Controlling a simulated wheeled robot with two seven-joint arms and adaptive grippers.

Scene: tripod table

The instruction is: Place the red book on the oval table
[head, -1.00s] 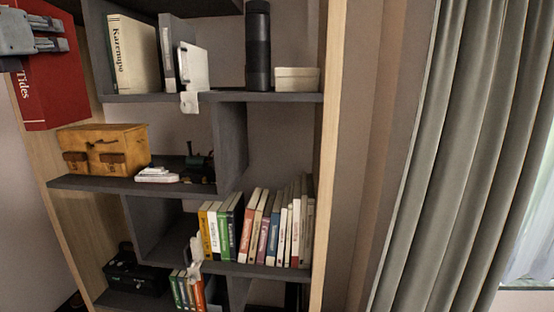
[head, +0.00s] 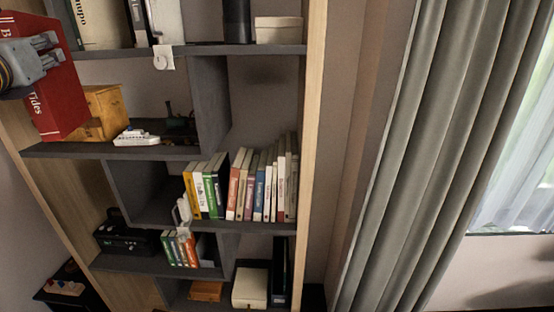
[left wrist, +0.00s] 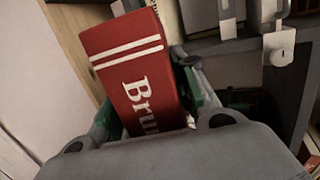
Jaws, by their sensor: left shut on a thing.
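The red book (head: 60,103) is at the left of the head view, upright and slightly tilted, with white lettering on its spine. My left gripper (head: 48,52) is shut on it from the left and holds it in front of the shelf. The red book (left wrist: 128,65) also fills the middle of the left wrist view, between the fingers of my left gripper (left wrist: 160,110). Its lower part there is hidden by the gripper body. The oval table is not recognisable in any view. My right gripper is not in view.
A dark shelf unit (head: 110,150) with wooden sides stands close behind the red book. It holds a wooden box (head: 108,105), a white toy boat (head: 136,138) and a row of books (head: 262,185). Grey curtains (head: 420,120) hang at the right.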

